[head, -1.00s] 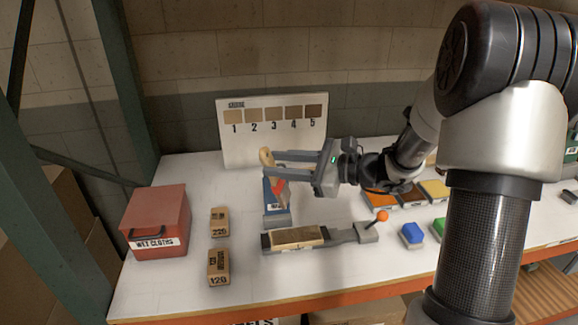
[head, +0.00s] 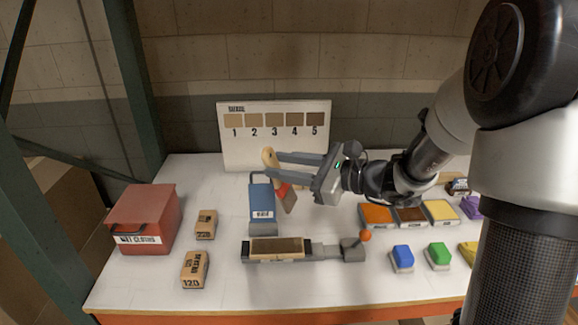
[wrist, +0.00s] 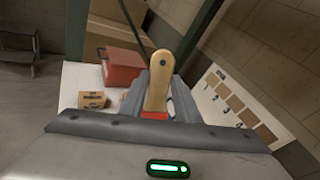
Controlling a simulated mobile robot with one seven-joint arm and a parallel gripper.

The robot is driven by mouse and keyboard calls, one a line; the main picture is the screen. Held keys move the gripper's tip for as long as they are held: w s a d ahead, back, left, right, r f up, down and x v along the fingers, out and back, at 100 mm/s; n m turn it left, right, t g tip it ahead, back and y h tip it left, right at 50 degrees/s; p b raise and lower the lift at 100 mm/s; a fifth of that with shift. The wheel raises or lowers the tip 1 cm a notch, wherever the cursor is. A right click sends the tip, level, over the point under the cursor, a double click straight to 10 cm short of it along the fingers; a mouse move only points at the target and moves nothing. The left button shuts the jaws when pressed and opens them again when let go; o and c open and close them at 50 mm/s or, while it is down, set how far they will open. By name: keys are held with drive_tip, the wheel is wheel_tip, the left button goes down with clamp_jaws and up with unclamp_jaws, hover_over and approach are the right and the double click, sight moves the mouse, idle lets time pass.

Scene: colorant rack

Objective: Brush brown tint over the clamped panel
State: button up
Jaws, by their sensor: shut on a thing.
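My gripper (head: 272,163) is shut on a brush (head: 288,197) with a wooden handle and a red lower part. The brush is tilted, just right of and behind a blue container (head: 261,200). Its handle (wrist: 156,85) also shows between the fingers in the wrist view; the bristles are hidden there. The wooden panel (head: 277,248) lies in the grey clamp (head: 352,252) with an orange-knobbed lever, in front of the blue container. The panel's top looks brown. A tray of brown tint (head: 410,215) sits between an orange and a yellow tray at the right.
A red wet-cloths box (head: 145,220) stands at the left, with two sanding blocks (head: 195,270) beside it. A numbered shade board (head: 275,135) stands at the back. Blue (head: 402,258) and green (head: 438,256) blocks lie front right.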

sight(279, 182)
drive_tip(key=shift+f+b, duration=1.8)
drive_tip(key=shift+f, duration=0.7)
drive_tip(key=shift+w+d+r, duration=0.1)
drive_tip(key=shift+w+d, duration=0.05)
